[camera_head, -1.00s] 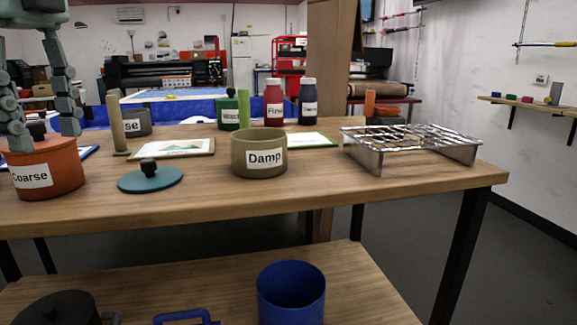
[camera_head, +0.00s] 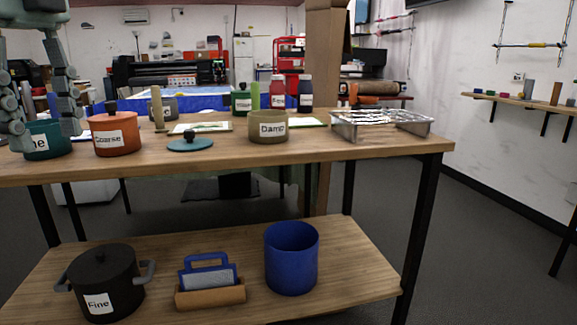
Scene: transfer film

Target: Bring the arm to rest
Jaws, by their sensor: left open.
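My left gripper (camera_head: 45,136) shows at the upper left edge, fingers pointing down and spread apart. Nothing shows held between them. In the picture its fingers overlap a teal pot (camera_head: 45,142) at the left end of the wooden table (camera_head: 330,150); whether they touch it I cannot tell. An orange pot (camera_head: 115,145) labelled "Coarse", with its dark knob on top, stands just right of the gripper, apart from it. My right gripper is out of view.
A teal lid (camera_head: 190,145), an open "Damp" pot (camera_head: 268,134) and a metal rack (camera_head: 380,122) are on the table.

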